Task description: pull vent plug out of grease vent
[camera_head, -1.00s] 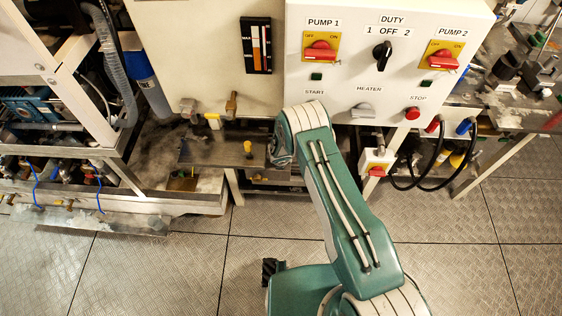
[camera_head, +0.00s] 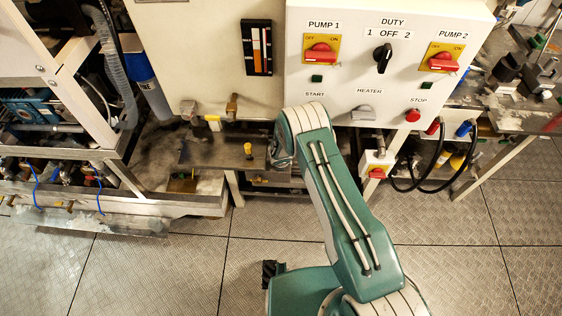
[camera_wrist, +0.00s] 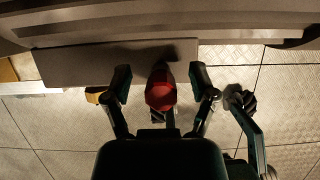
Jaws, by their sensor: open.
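A red, faceted cap (camera_wrist: 160,97), which looks like the vent plug, shows in the middle of the wrist view below a grey plate. A short dark grey part sits against its upper side; I cannot make out the grease vent itself. My gripper (camera_wrist: 161,82) is open, with one finger on each side of the red cap and a visible gap on both sides. In the head view my arm hides the gripper and the red cap.
A grey shelf (camera_head: 205,152) with a small yellow-topped fitting (camera_head: 248,150) lies left of my arm. The white control panel (camera_head: 345,95) with switches stands just above it. Black cables (camera_head: 403,172) hang at the right. The metal floor in front is clear.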

